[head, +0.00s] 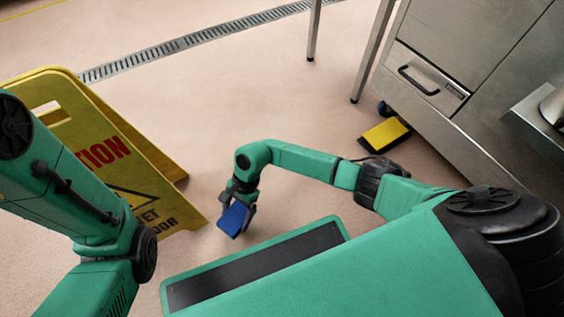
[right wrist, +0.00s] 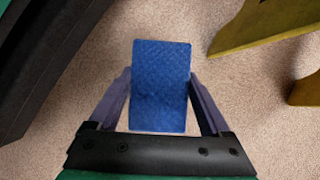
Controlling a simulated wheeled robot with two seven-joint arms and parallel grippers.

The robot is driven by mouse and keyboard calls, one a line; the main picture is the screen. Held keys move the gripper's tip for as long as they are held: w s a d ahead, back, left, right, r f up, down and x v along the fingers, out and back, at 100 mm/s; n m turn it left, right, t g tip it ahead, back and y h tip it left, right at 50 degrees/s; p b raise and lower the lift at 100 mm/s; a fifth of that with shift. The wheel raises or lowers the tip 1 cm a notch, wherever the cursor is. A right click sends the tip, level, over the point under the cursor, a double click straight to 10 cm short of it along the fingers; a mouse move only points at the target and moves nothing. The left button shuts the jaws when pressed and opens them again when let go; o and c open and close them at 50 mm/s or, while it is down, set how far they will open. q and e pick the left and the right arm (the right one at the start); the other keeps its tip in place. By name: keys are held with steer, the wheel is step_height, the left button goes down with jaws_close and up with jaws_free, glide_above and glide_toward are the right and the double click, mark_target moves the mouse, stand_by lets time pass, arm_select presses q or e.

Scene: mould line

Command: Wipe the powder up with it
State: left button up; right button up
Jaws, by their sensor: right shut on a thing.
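A blue sponge-like block (head: 233,219) is held in my right gripper (head: 238,205), low over the floor in front of my base. In the right wrist view the same blue block (right wrist: 161,86) has a textured face and sits between the two fingers of the right gripper (right wrist: 160,100), which are shut on its sides. I cannot tell whether the block touches the floor. No powder can be made out in either view. My left arm comes in at the left, but its gripper is out of view.
A yellow caution sign (head: 75,130) stands at the left, close to my right gripper; its legs also show in the right wrist view (right wrist: 262,25). A yellow and black object (head: 385,134) lies by the steel cabinet (head: 440,75). A drain grate (head: 180,44) crosses the open floor behind.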

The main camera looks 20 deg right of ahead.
steer(key=shift+r+p, duration=0.45)
steer(key=shift+r, duration=0.65)
